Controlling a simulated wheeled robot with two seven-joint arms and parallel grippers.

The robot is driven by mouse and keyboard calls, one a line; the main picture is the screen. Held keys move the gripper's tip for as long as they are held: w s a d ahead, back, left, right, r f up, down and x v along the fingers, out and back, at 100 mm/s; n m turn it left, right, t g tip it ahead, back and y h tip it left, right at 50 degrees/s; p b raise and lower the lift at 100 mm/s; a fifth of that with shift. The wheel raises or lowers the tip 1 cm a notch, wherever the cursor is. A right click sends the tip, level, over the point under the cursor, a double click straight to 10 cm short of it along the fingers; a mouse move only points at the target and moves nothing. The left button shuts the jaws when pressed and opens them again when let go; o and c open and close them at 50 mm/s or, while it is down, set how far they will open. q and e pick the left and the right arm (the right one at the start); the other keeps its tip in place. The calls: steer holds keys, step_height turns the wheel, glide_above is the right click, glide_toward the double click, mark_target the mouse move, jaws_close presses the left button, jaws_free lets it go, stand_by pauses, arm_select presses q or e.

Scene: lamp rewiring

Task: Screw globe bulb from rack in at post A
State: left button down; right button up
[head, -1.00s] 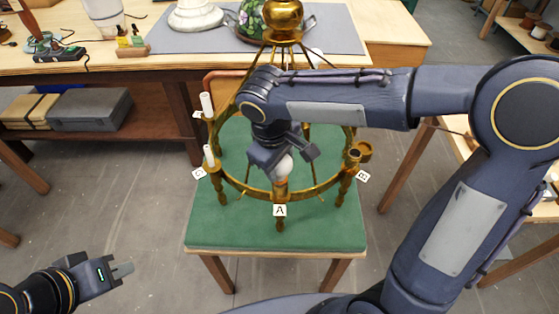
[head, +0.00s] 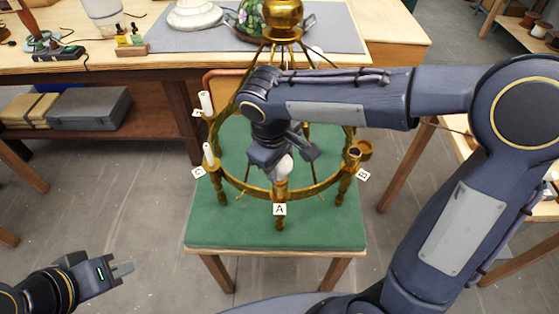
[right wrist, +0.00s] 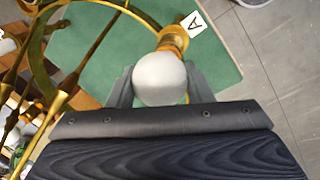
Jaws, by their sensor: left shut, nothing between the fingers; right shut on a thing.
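The white globe bulb (head: 284,167) is at post A on the brass ring, just above the tag A (head: 279,209). My right gripper (head: 293,160) is shut on the bulb, coming from behind and above it. In the right wrist view the bulb (right wrist: 160,78) sits between the two fingers, its lower end against the brass socket of post A (right wrist: 173,38). Whether its thread is engaged is hidden. My left gripper (head: 122,269) is shut and empty, low at the left, well away from the chandelier.
The brass chandelier ring (head: 240,185) stands on a green-topped stool (head: 210,235). Posts B (head: 354,155) and C (head: 209,155) are to either side, with a white candle sleeve at C. A workbench with a grey mat (head: 345,38) stands behind.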

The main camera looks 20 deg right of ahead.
steer(key=c, duration=0.4)
steer(key=shift+f+m+b, duration=0.1)
steer(key=shift+m+b, duration=0.2)
steer(key=shift+m, duration=0.6)
steer(key=m, duration=0.4)
steer(key=shift+g+h, duration=0.3)
steer(key=shift+g, duration=0.1)
steer(key=shift+m, duration=1.1)
steer(key=shift+g, duration=0.3)
steer(key=m, duration=0.3)
steer(key=shift+m, duration=0.3)
steer(key=m+g, duration=0.1)
steer(key=m, duration=0.3)
steer(key=shift+m, duration=0.3)
steer(key=shift+d+y, duration=0.1)
steer(key=shift+y, duration=0.3)
